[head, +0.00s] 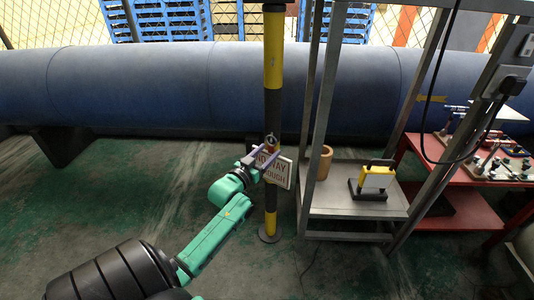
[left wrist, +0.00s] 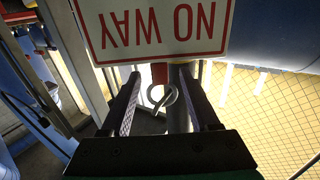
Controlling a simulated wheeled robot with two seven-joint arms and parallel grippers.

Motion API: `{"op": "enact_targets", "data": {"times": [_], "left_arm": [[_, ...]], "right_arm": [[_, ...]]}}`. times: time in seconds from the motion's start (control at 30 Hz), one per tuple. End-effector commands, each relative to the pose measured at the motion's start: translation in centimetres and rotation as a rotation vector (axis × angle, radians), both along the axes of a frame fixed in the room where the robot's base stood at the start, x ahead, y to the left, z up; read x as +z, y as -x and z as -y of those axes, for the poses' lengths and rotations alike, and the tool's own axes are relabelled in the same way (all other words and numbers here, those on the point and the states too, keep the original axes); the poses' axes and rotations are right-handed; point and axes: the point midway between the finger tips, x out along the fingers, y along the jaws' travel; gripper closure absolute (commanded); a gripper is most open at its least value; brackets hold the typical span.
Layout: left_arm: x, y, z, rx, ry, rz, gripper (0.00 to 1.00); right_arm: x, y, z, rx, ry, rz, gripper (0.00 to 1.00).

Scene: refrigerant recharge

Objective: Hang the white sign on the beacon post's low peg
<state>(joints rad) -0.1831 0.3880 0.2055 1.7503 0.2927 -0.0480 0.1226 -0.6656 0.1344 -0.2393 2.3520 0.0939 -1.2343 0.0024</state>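The white sign (head: 281,172) with a red border and red lettering is at the black-and-yellow beacon post (head: 272,62), a little above the post's foot. In the left wrist view the sign (left wrist: 150,28) fills the top, its "NO WAY" upside down. My left gripper (head: 265,157) is at the sign's upper left, in front of the post. In the left wrist view its fingers (left wrist: 163,88) stand apart, with a metal ring (left wrist: 162,95) visible between them and touching neither. A red part shows just above the ring. I cannot tell whether the sign rests on a peg. My right gripper is out of view.
A grey metal shelf frame (head: 352,200) stands just right of the post, holding a yellow-and-black lamp (head: 376,180) and a tan cylinder (head: 323,163). A red table (head: 455,208) is farther right. A large blue pipe (head: 130,85) runs behind. The floor at left is clear.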

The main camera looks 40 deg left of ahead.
Motion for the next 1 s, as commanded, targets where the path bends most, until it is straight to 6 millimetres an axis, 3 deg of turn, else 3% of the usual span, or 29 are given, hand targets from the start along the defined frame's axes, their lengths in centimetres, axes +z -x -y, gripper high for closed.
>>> {"op": "enact_targets", "data": {"times": [0.27,0.37,0.7,0.83,1.0], "left_arm": [[-0.1,1.0,0.1,0.001,0.002,-0.005,0.38],[0.0,2.8,0.4,0.000,0.002,-0.006,0.38],[-0.1,12.3,1.5,0.001,0.001,-0.006,0.38],[-0.2,14.1,1.8,0.000,-0.001,-0.002,0.38],[-0.2,14.5,1.8,0.000,-0.001,0.000,0.38]], "right_arm": [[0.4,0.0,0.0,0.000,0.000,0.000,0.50],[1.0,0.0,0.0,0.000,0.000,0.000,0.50],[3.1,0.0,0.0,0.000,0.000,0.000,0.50],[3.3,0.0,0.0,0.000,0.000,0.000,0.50],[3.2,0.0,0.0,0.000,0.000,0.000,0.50]]}}
